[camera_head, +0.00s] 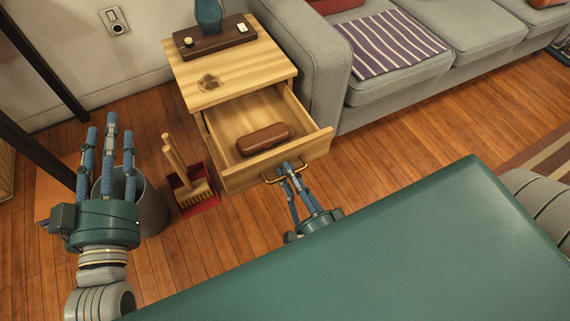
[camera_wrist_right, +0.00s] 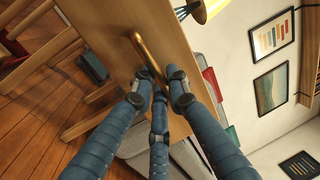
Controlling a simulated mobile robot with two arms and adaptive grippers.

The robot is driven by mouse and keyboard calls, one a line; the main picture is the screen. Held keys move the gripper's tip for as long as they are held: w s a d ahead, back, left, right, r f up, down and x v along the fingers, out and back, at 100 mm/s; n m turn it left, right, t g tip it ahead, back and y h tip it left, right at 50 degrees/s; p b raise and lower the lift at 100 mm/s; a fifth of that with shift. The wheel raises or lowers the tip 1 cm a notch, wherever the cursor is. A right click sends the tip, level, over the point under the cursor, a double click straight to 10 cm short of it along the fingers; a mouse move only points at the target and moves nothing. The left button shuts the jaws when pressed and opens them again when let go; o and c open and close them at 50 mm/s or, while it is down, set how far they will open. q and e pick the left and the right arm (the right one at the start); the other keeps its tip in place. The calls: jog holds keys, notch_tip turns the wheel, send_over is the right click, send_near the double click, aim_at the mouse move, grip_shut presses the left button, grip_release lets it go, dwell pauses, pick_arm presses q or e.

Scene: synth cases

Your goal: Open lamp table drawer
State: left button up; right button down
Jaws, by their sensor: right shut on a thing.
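The lamp table (camera_head: 235,65) is light wood and stands left of the sofa. Its drawer (camera_head: 313,140) is pulled well out, and a brown case (camera_head: 264,139) lies inside. A brass handle (camera_head: 302,176) is on the drawer front; it fills the middle of the right wrist view (camera_wrist_right: 146,52). My right gripper (camera_head: 287,168) is shut on this handle, its blue fingers closed around one end, as the right wrist view (camera_wrist_right: 160,92) shows. My left gripper (camera_head: 110,130) is empty, fingers upright and spread apart, left of the table.
A dark tray (camera_head: 230,40) with a blue vase-like base (camera_head: 208,15) is on the tabletop. A grey bin (camera_head: 152,207) and a brush in a red dustpan (camera_head: 205,206) stand left of the drawer. A grey sofa (camera_head: 320,75) adjoins the table on the right.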

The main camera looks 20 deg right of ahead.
jog(key=shift+s+r, duration=0.1)
jog(key=shift+s, duration=0.05)
jog(key=c, duration=1.8)
grip_release()
jog(key=shift+s, duration=0.1)
jog(key=s+f, duration=0.2)
jog(key=s, duration=0.9)
jog(key=shift+s+d+f, duration=0.15)
jog(key=shift+s+d, duration=0.1)
jog(key=shift+s, duration=0.05)
